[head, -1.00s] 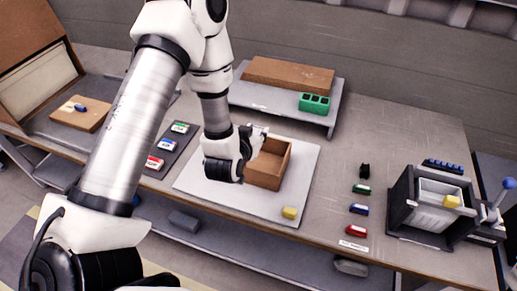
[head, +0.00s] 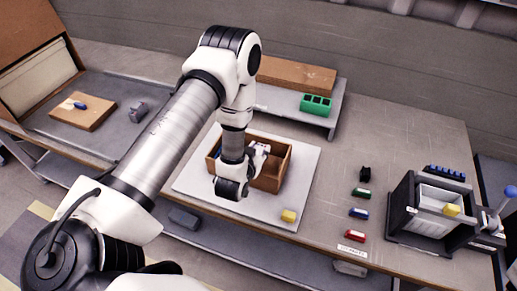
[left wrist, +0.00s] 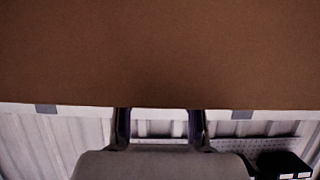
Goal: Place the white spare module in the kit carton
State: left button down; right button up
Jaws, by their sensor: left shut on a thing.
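The kit carton (head: 269,184) is an open brown box on a pale mat (head: 305,185). My left gripper (head: 259,151) is inside the carton's outline, pointing toward its interior. It is shut on a small pale piece, which looks like the white spare module (head: 263,147); the fingers hide most of it. In the left wrist view, a brown surface fills the upper part and my left gripper's two fingers (left wrist: 160,128) stand apart with a pale band between them. I cannot tell whether the module touches the carton floor. My right gripper is not in view.
A yellow block (head: 289,216) lies on the mat's front corner. Black, green, blue and red pieces line the bench to the right, beside a dark fixture (head: 427,215). A raised shelf with a green holder (head: 316,104) stands behind the carton. My left arm crosses the left side.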

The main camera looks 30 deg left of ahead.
pick_arm(q)
jog(key=shift+w+f+b, duration=0.1)
jog(key=shift+f+b, duration=0.35)
jog(key=shift+f, duration=0.25)
jog(key=c, duration=0.7)
grip_release()
jog(key=shift+r, duration=0.1)
